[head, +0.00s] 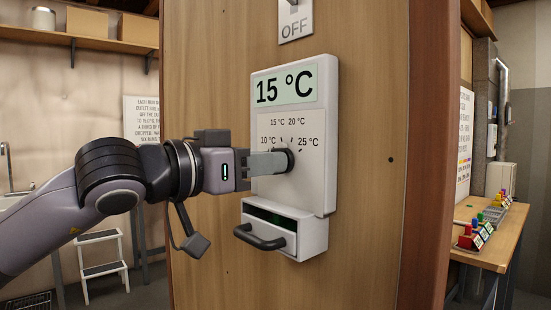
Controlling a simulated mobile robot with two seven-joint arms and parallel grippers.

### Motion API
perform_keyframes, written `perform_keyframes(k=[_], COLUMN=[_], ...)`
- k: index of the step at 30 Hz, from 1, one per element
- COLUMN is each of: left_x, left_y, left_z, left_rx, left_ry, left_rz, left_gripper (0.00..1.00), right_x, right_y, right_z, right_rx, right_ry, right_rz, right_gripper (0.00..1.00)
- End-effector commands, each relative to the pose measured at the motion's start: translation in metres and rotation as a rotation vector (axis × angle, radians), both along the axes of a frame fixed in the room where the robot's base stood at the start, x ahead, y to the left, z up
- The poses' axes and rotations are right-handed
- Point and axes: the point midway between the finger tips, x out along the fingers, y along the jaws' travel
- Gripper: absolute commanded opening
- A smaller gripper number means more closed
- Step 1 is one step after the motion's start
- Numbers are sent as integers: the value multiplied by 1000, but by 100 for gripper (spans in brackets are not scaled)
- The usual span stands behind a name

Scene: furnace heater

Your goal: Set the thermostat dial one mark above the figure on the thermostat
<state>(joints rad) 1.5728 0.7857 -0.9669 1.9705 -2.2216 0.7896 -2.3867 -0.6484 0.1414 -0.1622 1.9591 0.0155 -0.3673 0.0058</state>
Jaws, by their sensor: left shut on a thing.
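The white thermostat (318,182) is fixed to a wooden panel in the middle of the head view. Its display (284,86) reads 15 °C. Below the display, a scale shows the labels 10 °C, 15 °C, 20 °C and 25 °C with dark marks. The black dial (290,160) sits under the scale. My left gripper (280,161) reaches in from the left and is shut on the dial. Its fingers cover much of the dial, so where the dial points cannot be told. My right gripper is not in view.
Under the thermostat is a white drawer box with a dark handle (260,238), slightly open. A switch plate marked OFF (295,22) is above. A wooden bench (494,250) with coloured items stands at right, and a white step stool (102,265) at left.

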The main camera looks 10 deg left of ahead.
Motion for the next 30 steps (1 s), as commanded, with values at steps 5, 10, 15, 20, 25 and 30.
perform_keyframes(k=[5, 10, 15, 20, 25, 30], left_x=[0, 0, 0, 0, 0, 0], left_y=[0, 0, 0, 0, 0, 0], left_z=[0, 0, 0, 1, 0, 0], left_rx=[119, 134, 140, 240, 285, 284], left_ry=[-93, -105, -109, -188, -222, -221], left_rz=[1, 0, 0, 0, 0, 0], left_gripper=[0, 0, 0, 0, 38, 47], right_x=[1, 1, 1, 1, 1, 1], right_y=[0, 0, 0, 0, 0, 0], right_z=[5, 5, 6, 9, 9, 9], right_rx=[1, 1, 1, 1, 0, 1], right_ry=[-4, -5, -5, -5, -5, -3], right_rz=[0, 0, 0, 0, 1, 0], right_gripper=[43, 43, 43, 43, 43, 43])
